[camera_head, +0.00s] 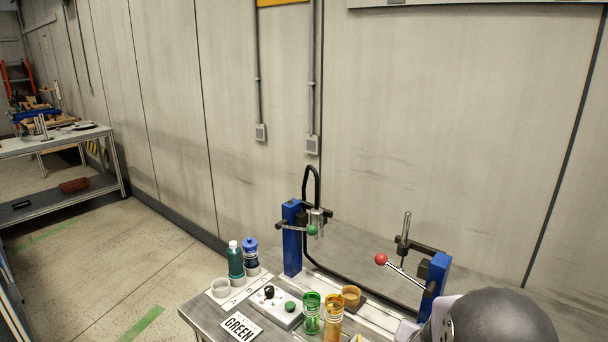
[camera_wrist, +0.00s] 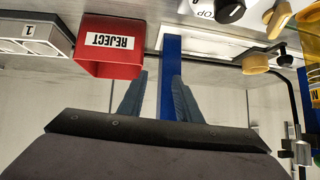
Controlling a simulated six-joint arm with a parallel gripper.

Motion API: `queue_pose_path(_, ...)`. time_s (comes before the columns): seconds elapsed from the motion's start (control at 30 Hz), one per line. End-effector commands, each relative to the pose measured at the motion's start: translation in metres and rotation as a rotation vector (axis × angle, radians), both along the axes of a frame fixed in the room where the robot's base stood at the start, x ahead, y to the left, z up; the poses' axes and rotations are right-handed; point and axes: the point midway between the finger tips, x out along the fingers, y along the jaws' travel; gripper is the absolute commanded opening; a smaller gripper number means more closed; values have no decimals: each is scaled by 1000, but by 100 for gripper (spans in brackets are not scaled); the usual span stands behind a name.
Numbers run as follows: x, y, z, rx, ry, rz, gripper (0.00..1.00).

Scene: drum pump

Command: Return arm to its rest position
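My gripper (camera_wrist: 160,76) shows in the wrist view with its two blue-grey fingers apart and nothing between them. A blue post (camera_wrist: 171,50) stands beyond the fingers, seen through and behind the gap. In the head view, part of my arm (camera_head: 500,318) shows as a dark rounded joint at the bottom right, close to the bench. The gripper's fingers are not visible in the head view.
The bench holds a green-knobbed lever post (camera_head: 292,238), a red-knobbed lever post (camera_head: 436,276), a green cup (camera_head: 312,313), an amber cup (camera_head: 333,318), bottles (camera_head: 236,262) and a GREEN sign (camera_head: 240,326). A red REJECT bin (camera_wrist: 108,62) is near the fingers.

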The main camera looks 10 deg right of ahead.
Motion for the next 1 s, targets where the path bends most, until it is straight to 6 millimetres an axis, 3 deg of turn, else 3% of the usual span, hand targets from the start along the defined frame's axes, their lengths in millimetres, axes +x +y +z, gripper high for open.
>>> queue_pose_path(0.03, 0, 29, -1, 44, 32, 76, 31)
queue_pose_path(0.17, -21, 108, -13, 163, 175, 282, 31)
queue_pose_path(0.3, -74, 174, -23, 248, 383, 471, 31)
queue_pose_path(0.4, -119, 202, -27, 275, 536, 568, 31)
queue_pose_path(0.6, -192, 219, -26, 273, 781, 664, 31)
queue_pose_path(0.7, -212, 219, -24, 264, 850, 682, 31)
queue_pose_path(0.8, -223, 218, -24, 259, 887, 688, 31)
queue_pose_path(1.0, -226, 218, -23, 258, 897, 689, 31)
